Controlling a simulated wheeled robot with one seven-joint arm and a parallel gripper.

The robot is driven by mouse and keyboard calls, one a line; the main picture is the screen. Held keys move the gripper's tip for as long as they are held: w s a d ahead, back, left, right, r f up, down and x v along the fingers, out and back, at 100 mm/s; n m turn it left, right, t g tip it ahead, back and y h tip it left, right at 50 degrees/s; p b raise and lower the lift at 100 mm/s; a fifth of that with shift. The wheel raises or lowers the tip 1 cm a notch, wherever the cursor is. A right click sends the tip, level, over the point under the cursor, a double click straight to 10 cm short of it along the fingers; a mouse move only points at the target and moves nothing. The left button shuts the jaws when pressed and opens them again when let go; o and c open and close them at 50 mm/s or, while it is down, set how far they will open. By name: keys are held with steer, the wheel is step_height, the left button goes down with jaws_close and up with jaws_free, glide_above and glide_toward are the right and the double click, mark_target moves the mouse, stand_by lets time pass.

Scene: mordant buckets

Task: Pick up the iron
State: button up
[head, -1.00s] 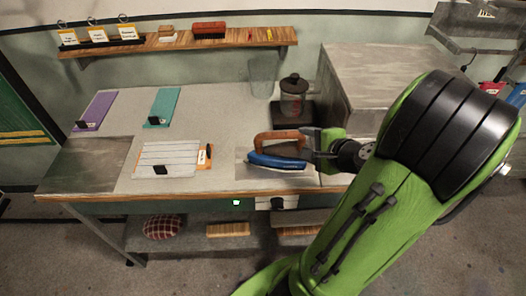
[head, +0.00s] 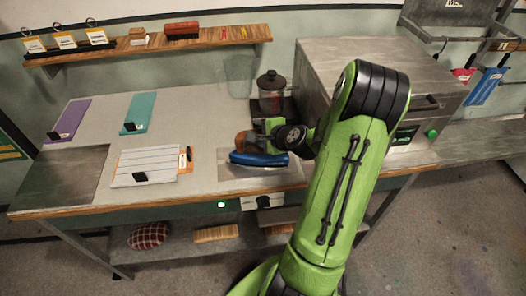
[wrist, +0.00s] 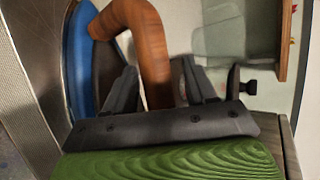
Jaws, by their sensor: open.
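The iron has a blue body (head: 258,159) and a brown wooden handle (wrist: 140,28). It rests on a grey metal plate (head: 240,172) set in the bench top, near the front edge. My gripper (wrist: 157,85) is open in the wrist view, with the wooden handle passing between its two dark fingers. I cannot tell whether either finger touches the handle. In the head view my wrist and gripper cover most of the handle and part of the iron's right side.
A dark-lidded glass jar (head: 271,92) stands behind the iron, and a large grey box (head: 350,62) stands to the right. A shelf (head: 150,45) runs along the wall.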

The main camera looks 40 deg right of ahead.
steer(key=shift+s+r, duration=0.1)
steer(key=shift+c, duration=0.5)
jaws_close()
stand_by(0.7)
